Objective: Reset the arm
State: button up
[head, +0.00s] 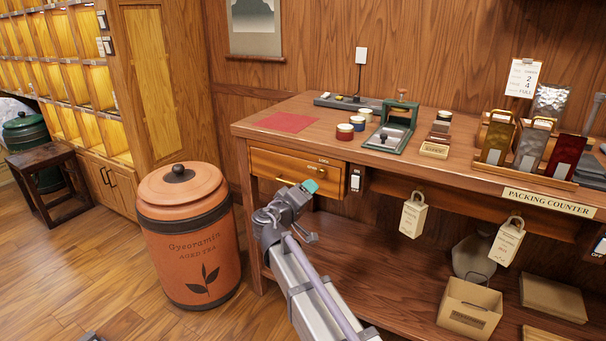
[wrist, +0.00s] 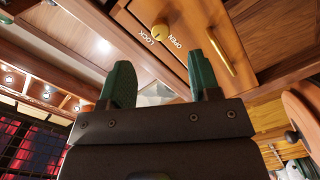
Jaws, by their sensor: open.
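My gripper (head: 309,186) is raised in front of the packing counter, just below and before the wooden drawer (head: 283,163) in the head view. In the wrist view its two green fingers (wrist: 160,82) stand apart with nothing between them. The drawer looks shut. Its front also shows in the wrist view (wrist: 185,18), with a round brass knob (wrist: 160,32) marked LOCK and OPEN and a long brass handle (wrist: 221,50). The gripper appears apart from the drawer and handle.
The counter top (head: 330,110) above holds a red mat (head: 286,122), small tins (head: 345,132), a green press (head: 392,125) and pouches (head: 530,150). A large orange tea canister (head: 188,240) stands on the floor to the left. A lower shelf (head: 385,255) holds boxes.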

jog(key=s+d+f+m+g+y, duration=0.25)
jog(key=s+d+f+g, duration=0.3)
jog(key=s, duration=0.45)
jog(key=s+d+f+m+g+y, duration=0.1)
jog(key=s+d+f+g+y, duration=0.4)
jog(key=s, duration=0.4)
jog(key=s+d+f+m+g+y, duration=0.2)
jog(key=s+d+f+g, duration=0.35)
jog(key=s, duration=0.45)
notch_tip(320, 180, up, 30)
jog(key=t+p, duration=0.1)
jog(key=p, duration=3)
jog(key=shift+w+r, duration=0.25)
jog(key=shift+w, duration=0.05)
